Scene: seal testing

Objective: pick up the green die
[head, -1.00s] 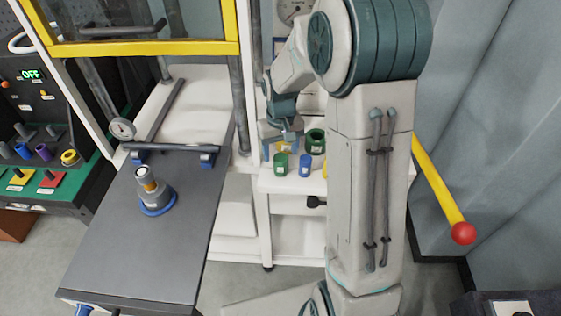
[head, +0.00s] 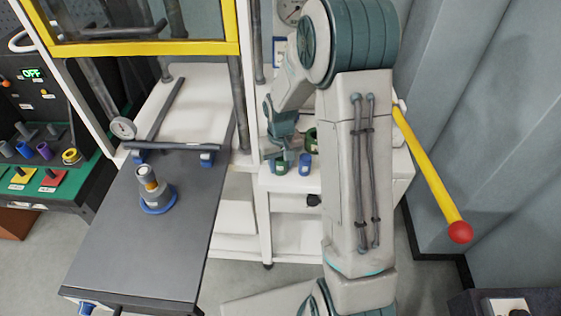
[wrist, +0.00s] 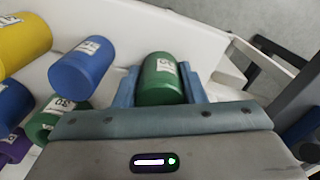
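The green die (wrist: 160,79) is a small upright-labelled cylinder with a white label. In the wrist view it lies between the two blue fingers of my gripper (wrist: 161,88), with one finger close along each side. No clear gap shows there, so I cannot tell whether they press on it. In the head view my gripper (head: 281,160) is down at the white shelf, around the green die, which is mostly covered by the fingers.
A blue die (wrist: 82,66) stands just left of the green one; it also shows in the head view (head: 305,160). A larger green die (wrist: 45,122), a yellow one (wrist: 22,44) and a purple one (wrist: 14,146) are farther left. The white shelf (wrist: 213,42) ends close by on the right.

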